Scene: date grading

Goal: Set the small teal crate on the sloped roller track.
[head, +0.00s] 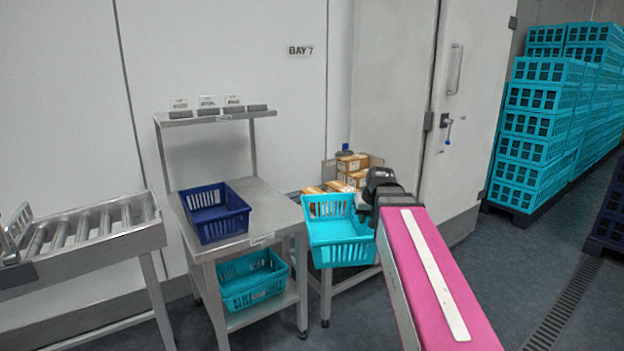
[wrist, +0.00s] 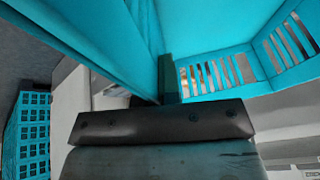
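The small teal crate (head: 340,253) is right of the steel workbench in the head view, open side up and slightly tilted. My gripper (wrist: 168,82) is at its right-hand wall. In the wrist view the teal crate wall (wrist: 205,28) runs into the grip; one dark finger shows against it and the other is hidden behind it. The gripper looks shut on that wall. A low metal stand (head: 352,287) is under the crate; I cannot tell whether they touch. The roller track (head: 122,240) is at the far left of the head view, its rollers bare.
The workbench (head: 262,222) stands between crate and track, with a navy crate (head: 222,228) on top and another teal crate (head: 250,293) on its lower shelf. Cartons (head: 352,163) sit behind the held crate. Teal crate stacks (head: 530,150) stand at right.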

